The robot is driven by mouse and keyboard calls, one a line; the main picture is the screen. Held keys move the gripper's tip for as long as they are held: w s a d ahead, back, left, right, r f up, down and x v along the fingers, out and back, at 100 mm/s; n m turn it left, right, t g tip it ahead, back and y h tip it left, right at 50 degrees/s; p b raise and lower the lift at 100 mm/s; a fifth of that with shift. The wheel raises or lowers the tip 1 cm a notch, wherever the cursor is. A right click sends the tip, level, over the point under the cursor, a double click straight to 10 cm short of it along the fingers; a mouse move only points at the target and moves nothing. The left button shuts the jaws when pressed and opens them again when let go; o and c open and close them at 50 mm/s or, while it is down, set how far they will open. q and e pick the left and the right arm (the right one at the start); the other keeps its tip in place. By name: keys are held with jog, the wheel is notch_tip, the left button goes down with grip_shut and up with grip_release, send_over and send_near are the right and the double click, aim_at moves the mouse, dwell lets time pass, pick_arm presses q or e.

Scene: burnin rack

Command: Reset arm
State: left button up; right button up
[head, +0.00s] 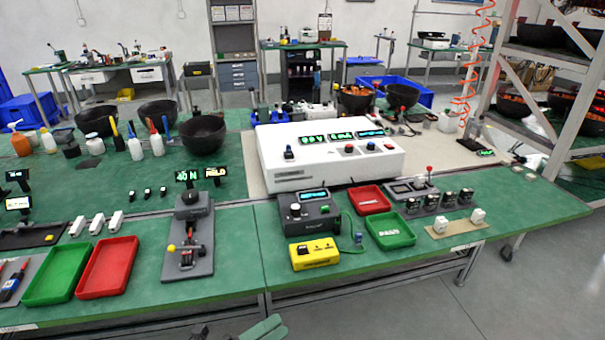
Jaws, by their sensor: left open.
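My left gripper (236,331) shows only in part at the bottom edge of the head view, left of centre. Its jaws are open, with a greenish finger on the right and a dark part on the left. Nothing shows between them. It is in front of the green workbench (225,262), below its front edge in the picture and apart from the things on it. The rest of the left arm is cut off by the frame. My right gripper is not in view.
On the bench stand a grey lever fixture (188,258), a white instrument box (300,172), a yellow meter (314,254), a red tray (107,267) and green trays (389,230). A shelf rack (525,70) stands at right. The floor at lower right (500,290) is clear.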

pick_arm(q)
jog(key=s+a+f+n+g+y+p, duration=0.1)
jog(key=s+a+f+n+y, duration=0.6)
jog(key=n, duration=0.8)
jog(key=s+a+f+n+g+y+p, duration=0.1)
jog(key=s+a+f+n+y, duration=0.6)
jog(key=s+f+n, duration=0.6)
jog(key=s+n+y, duration=0.1)
jog(key=s+n, duration=0.1)
jog(key=s, duration=0.2)
jog(key=shift+s+a+f, duration=0.2)
jog(key=shift+a+f, duration=0.05)
jog(key=shift+f, duration=0.05)
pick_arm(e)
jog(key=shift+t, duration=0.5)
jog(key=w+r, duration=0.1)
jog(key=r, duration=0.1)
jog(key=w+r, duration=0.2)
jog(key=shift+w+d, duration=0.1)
